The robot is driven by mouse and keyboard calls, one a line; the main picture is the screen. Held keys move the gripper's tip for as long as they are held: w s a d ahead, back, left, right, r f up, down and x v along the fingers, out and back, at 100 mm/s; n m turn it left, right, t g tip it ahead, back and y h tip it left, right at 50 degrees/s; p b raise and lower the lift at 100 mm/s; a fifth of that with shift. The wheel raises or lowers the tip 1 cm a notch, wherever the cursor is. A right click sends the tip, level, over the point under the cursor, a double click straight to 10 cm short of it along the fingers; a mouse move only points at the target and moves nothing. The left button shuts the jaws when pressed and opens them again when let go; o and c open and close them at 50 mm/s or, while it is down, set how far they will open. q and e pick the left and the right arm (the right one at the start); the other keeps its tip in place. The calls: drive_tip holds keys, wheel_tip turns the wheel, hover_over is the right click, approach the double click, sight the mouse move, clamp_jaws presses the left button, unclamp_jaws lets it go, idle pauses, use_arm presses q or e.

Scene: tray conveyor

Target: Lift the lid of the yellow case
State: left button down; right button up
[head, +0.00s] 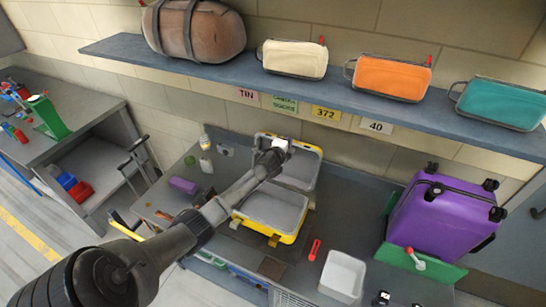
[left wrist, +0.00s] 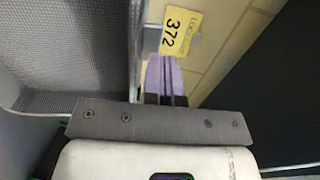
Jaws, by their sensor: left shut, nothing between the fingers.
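The yellow case (head: 284,238) lies on the dark workbench, with its grey-lined base in front. Its lid (head: 313,151) stands raised at the back, grey inside and yellow-rimmed. My left arm reaches across the case, and my left gripper (head: 276,147) is at the upper part of the lid. In the left wrist view the gripper's purple fingers (left wrist: 166,80) are shut with nothing between them. A grey lined surface (left wrist: 75,45), seemingly the lid's inside, is close to their left. I cannot tell whether they touch it. My right gripper is not in view.
A shelf (head: 225,70) with several bags runs above the bench. A purple suitcase (head: 440,215) stands at the right, near a white bin (head: 343,277). A red tool (head: 314,250) lies right of the case. Small bottles and a purple block (head: 184,186) are at the left.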

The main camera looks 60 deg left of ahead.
use_arm(q)
drive_tip(key=r+v, duration=0.1)
drive_tip(key=v, duration=1.1)
drive_tip(key=shift+p, duration=0.4)
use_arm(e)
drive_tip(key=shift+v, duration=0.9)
use_arm(q)
drive_tip(key=shift+r, duration=0.15)
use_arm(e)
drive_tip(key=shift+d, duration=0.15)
